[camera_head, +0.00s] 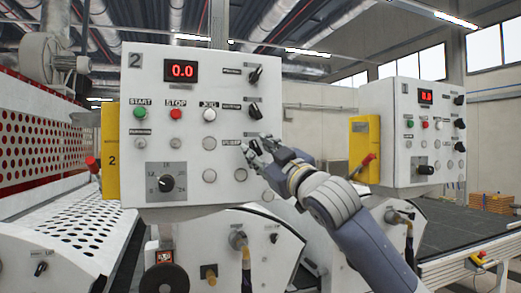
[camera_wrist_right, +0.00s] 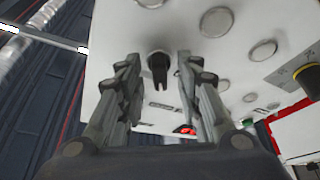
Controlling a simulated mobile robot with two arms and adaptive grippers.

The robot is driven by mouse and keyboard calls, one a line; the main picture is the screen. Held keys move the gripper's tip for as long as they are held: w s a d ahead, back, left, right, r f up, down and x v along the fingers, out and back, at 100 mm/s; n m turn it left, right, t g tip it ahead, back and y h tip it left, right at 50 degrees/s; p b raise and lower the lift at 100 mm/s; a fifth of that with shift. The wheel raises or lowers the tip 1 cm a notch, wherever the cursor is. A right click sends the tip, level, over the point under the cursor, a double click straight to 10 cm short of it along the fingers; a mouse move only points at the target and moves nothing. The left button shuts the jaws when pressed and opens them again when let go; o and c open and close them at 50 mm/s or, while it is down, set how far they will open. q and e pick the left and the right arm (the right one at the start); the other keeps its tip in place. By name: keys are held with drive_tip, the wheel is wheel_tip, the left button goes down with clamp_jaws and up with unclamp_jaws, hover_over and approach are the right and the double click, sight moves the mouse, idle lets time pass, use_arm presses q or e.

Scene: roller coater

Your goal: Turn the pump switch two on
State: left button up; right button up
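The white control panel (camera_head: 190,95) marked 2 carries a column of black rotary switches on its right side. In the right wrist view, a black rotary switch (camera_wrist_right: 159,72) shows between the two fingers of my right gripper (camera_wrist_right: 157,62). The fingers are apart, one on each side of the knob, with visible gaps. I cannot tell exactly how far the knob is turned. My left gripper is not in view.
Two other black switches, upper (camera_head: 254,75) and lower (camera_head: 254,110), sit above my gripper. A red display (camera_head: 182,71), green start button (camera_head: 140,112), red stop button (camera_head: 176,114) and large dial (camera_head: 167,183) share the panel. A similar panel (camera_head: 400,130) stands at right.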

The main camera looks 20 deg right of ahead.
clamp_jaws()
drive_tip(key=shift+f, duration=0.1)
drive_tip(key=m+b, duration=0.1)
drive_tip(key=m+h+b, duration=0.1)
drive_tip(key=m, duration=0.1)
drive_tip(key=shift+a+f+t+b, duration=0.2)
drive_tip(key=shift+t+b, duration=0.1)
drive_tip(key=shift+b, duration=0.1)
drive_tip(key=m+h+b, duration=0.1)
drive_tip(key=m, duration=0.1)
drive_tip(key=m+h+b, duration=0.1)
drive_tip(key=m, duration=0.1)
drive_tip(key=shift+a+t+h, duration=0.1)
drive_tip(key=shift+t+h, duration=0.2)
drive_tip(key=m+h, duration=0.1)
drive_tip(key=m, duration=0.1)
drive_tip(key=m+h+b, duration=0.1)
drive_tip(key=m, duration=0.2)
drive_tip(key=shift+a+r+m+h, duration=0.1)
drive_tip(key=shift+r+m+h, duration=0.05)
drive_tip(key=shift+m+h, duration=0.2)
drive_tip(key=shift+r+m+g+h+b, duration=0.1)
drive_tip(key=shift+m+g+h+b, duration=0.1)
drive_tip(key=shift+m+h, duration=0.7)
drive_tip(key=shift+m+g+h+b, duration=0.1)
drive_tip(key=shift+m+g+h, duration=0.15)
drive_tip(key=shift+m, duration=1.4)
